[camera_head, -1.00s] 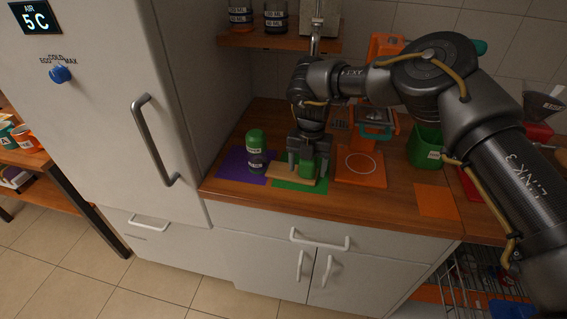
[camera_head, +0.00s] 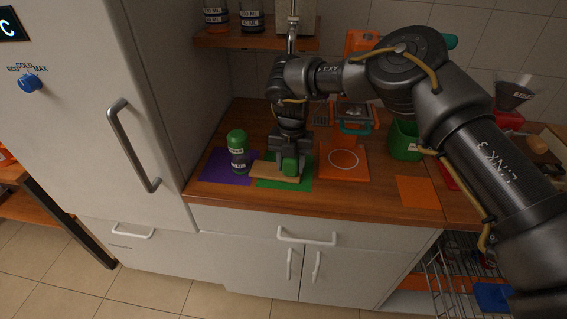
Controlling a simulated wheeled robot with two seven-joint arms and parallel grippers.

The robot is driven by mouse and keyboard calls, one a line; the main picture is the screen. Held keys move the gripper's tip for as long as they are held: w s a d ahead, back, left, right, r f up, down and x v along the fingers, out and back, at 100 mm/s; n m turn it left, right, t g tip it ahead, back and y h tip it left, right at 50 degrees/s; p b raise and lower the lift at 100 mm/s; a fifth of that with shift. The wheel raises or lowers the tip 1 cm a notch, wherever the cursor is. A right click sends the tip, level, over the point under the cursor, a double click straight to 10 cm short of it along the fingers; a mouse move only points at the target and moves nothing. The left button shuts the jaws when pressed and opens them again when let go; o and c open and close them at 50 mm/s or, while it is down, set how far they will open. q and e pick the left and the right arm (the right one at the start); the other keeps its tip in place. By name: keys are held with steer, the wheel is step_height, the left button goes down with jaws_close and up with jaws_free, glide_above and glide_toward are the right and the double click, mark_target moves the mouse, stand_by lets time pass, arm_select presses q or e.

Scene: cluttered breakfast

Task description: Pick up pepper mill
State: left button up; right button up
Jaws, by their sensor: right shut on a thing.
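My right gripper (camera_head: 290,160) points down over the green mat (camera_head: 272,184) and is shut on a green thing (camera_head: 290,167). The fingers hide much of that thing, and I cannot tell whether it is the pepper mill. A dark, labelled cylinder with a green domed top (camera_head: 238,150) stands upright on the purple mat (camera_head: 213,170), left of the gripper and apart from it. Its label is too small to read. My left gripper is not in view.
A small wooden board (camera_head: 262,171) lies beside the gripper. An orange board with a white ring (camera_head: 343,176) is to the right, then a green container (camera_head: 402,143) and a bare orange mat (camera_head: 417,192). A fridge (camera_head: 95,90) stands at the left and a shelf (camera_head: 245,42) hangs above.

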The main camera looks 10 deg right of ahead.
steer(key=shift+r+p, duration=0.3)
steer(key=shift+r, duration=0.25)
steer(key=r+p, duration=0.1)
steer(key=r, duration=0.1)
steer(key=r+p, duration=0.1)
steer(key=p, duration=0.1)
steer(key=shift+s+a+r, duration=0.1)
steer(key=shift+s+r, duration=0.25)
steer(key=shift+s, duration=0.05)
arm_select(q)
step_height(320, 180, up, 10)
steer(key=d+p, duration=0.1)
steer(key=p, duration=0.5)
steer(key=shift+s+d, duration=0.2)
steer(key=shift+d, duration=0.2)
arm_select(e)
steer(key=s+a+r, duration=0.1)
steer(key=s+r, duration=0.7)
steer(key=s, duration=0.5)
steer(key=shift+a, duration=0.3)
